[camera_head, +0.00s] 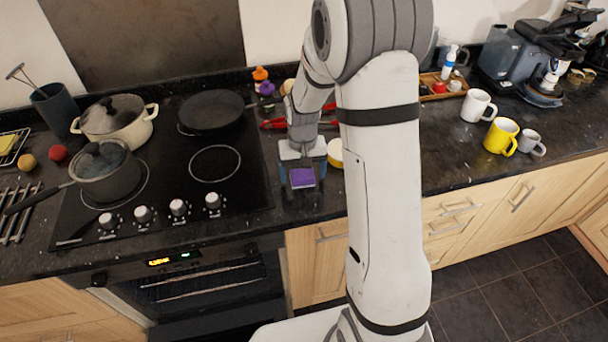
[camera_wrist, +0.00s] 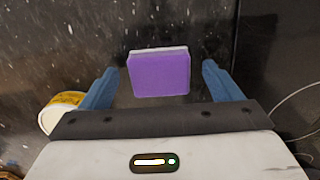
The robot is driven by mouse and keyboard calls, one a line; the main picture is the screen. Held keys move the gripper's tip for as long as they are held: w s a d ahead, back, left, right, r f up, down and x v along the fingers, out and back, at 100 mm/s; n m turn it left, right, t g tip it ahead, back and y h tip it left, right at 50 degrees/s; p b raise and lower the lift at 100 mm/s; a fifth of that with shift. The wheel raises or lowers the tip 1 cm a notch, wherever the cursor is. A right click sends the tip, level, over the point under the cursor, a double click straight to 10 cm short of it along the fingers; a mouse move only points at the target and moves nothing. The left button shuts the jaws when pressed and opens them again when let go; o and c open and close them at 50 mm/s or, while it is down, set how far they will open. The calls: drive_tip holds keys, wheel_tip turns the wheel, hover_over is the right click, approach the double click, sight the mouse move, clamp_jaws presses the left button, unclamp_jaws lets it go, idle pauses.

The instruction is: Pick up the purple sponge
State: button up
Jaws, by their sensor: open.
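The purple sponge (camera_head: 302,178) lies on the dark granite counter just right of the hob. In the wrist view the sponge (camera_wrist: 159,74) shows a purple face with a pale strip along its far edge. My gripper (camera_head: 303,184) is above the counter at the sponge, pointing down. In the wrist view its two blue fingers (camera_wrist: 160,86) are spread wide, one on each side of the sponge, with a gap on both sides. The fingers do not touch the sponge. I cannot tell the exact height of the fingertips above the counter.
A yellow-and-white round container (camera_head: 335,153) stands close beside my gripper; it also shows in the wrist view (camera_wrist: 60,110). A red tool (camera_head: 273,124) lies behind. The hob (camera_head: 239,187) with pots is left. A yellow mug (camera_head: 501,136) and other mugs stand right.

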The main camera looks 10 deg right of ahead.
sight(303, 176)
drive_tip(key=shift+c, duration=0.6)
drive_tip(key=c, duration=0.9)
drive_tip(key=shift+c, duration=0.2)
wheel_tip(303, 176, up, 10)
drive_tip(key=b, duration=0.1)
drive_tip(key=o, duration=0.4)
drive_tip(key=c, duration=0.3)
drive_tip(key=shift+f, duration=0.15)
drive_tip(key=shift+c, duration=0.2)
